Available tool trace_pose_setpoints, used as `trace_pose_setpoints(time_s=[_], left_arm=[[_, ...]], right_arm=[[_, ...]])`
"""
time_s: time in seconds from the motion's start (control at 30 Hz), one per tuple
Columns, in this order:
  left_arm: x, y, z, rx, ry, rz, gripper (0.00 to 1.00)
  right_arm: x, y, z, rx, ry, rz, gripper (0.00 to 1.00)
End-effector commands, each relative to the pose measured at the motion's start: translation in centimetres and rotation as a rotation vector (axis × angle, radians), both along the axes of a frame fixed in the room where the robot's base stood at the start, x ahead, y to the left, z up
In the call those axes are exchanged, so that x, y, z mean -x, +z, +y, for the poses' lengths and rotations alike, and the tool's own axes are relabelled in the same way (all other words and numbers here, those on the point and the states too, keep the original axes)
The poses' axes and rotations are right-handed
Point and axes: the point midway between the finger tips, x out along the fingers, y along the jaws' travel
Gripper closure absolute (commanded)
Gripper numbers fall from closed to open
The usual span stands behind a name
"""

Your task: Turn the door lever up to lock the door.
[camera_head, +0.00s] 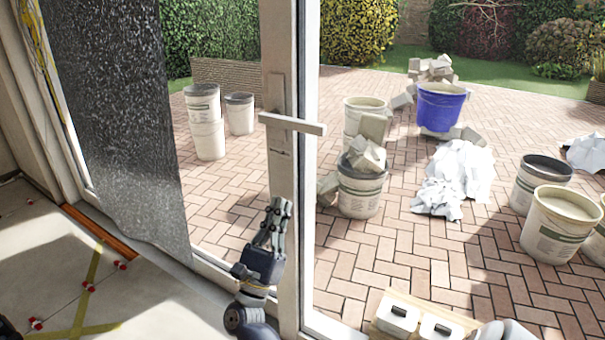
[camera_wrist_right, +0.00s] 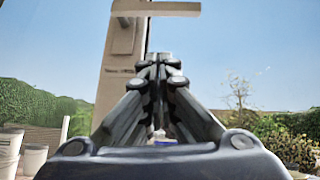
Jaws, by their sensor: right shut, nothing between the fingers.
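The door lever (camera_head: 292,124) is a pale bar on a tall plate (camera_head: 276,95) on the door's white frame. It lies about level, sticking out to the right, and tilts slightly down in the head view. My right gripper (camera_head: 281,207) is shut and empty, pointing up, below the lever and apart from it. In the right wrist view the shut fingertips (camera_wrist_right: 159,60) show below the lever (camera_wrist_right: 156,8), with a gap between them. The lever's plate (camera_wrist_right: 124,38) is to the left of the fingertips there.
A dark speckled sheet (camera_head: 115,110) hangs left of the door frame. Through the glass are a brick patio, several white buckets (camera_head: 203,125), a blue bucket (camera_head: 441,107) and crumpled white sheeting (camera_head: 455,178). Tile floor with yellow tape (camera_head: 90,285) lies at lower left.

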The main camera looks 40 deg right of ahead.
Motion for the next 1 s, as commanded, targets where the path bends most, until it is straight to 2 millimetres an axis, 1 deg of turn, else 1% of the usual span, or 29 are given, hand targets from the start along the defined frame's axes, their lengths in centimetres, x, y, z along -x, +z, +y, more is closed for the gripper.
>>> trace_pose_setpoints(time_s=[0.03, 0.17, 0.47, 0.57, 0.67, 0.77, 1.0], left_arm=[[0.0, -0.1, 0.0, 0.000, 0.000, -0.004, 0.60], [0.1, 0.5, 0.1, 0.000, 0.000, -0.006, 0.60], [0.1, 0.6, 0.1, 0.000, 0.001, -0.006, 0.60], [0.1, 0.4, 0.0, 0.000, 0.000, -0.004, 0.60], [0.0, -0.3, 0.0, 0.000, 0.000, 0.000, 0.60], [-0.1, -1.4, 0.0, -0.001, -0.001, 0.007, 0.60], [0.0, -4.6, -0.1, -0.001, -0.004, 0.024, 0.60]], right_arm=[[0.5, -0.2, -0.3, -0.017, -0.001, -0.044, 1.00], [1.3, 0.4, -0.7, -0.036, 0.000, -0.102, 1.00], [1.3, 0.5, -0.7, -0.036, 0.000, -0.102, 1.00], [1.2, 0.8, -1.0, -0.035, 0.000, -0.102, 1.00], [1.0, 1.7, -1.7, -0.033, -0.001, -0.101, 1.00], [0.7, 3.0, -2.9, -0.034, -0.001, -0.102, 1.00], [-0.4, 6.7, -6.5, -0.034, -0.001, -0.102, 1.00]])
